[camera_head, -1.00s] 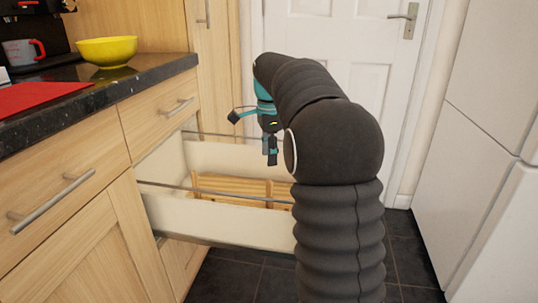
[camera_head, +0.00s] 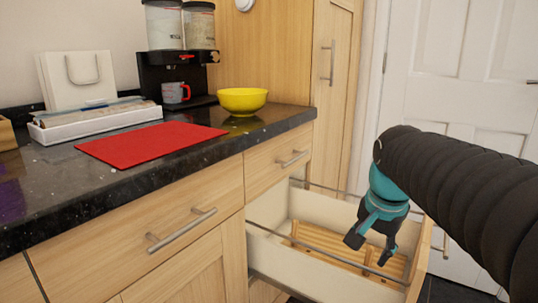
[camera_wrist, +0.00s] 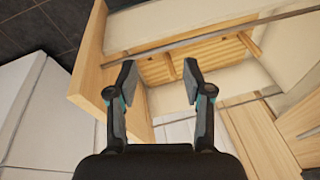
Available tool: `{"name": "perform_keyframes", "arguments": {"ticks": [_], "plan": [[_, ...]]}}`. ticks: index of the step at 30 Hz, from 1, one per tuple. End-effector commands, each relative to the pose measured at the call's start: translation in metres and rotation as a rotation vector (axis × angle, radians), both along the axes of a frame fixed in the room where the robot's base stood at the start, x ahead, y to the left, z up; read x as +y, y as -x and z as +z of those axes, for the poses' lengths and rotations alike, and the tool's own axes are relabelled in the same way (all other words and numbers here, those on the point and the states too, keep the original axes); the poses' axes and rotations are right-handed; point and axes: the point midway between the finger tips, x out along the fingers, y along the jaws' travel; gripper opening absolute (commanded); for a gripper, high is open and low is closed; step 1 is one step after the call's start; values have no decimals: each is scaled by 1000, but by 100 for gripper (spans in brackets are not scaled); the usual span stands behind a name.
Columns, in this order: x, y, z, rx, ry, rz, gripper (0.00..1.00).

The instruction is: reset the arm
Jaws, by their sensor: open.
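My gripper (camera_head: 370,252) is open and empty, at the end of my dark arm on the right of the head view. It hangs over the open drawer (camera_head: 325,270), pointing down. In the wrist view my gripper (camera_wrist: 160,82) shows two spread fingers with nothing between them. The drawer (camera_wrist: 215,30) is seen beyond the fingertips there. A slatted wooden insert (camera_head: 325,238) lies in the drawer and looks empty where it shows. My gripper hides part of the drawer.
A yellow bowl (camera_head: 243,100), a red mat (camera_head: 150,144), a white tray (camera_head: 95,122) and a coffee machine (camera_head: 165,70) with a mug (camera_head: 175,93) stand on the dark counter (camera_head: 60,190). A closed white door (camera_head: 450,80) is behind my arm.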

Motion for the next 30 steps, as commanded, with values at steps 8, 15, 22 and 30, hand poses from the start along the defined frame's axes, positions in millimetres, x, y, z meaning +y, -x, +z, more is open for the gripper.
{"name": "perform_keyframes", "arguments": {"ticks": [8,15,22,30], "plan": [[24,81,-14,-111,124,391,50],[35,127,-40,-183,229,653,50],[39,141,-53,-204,268,739,50],[39,141,-53,-203,268,741,50]]}}
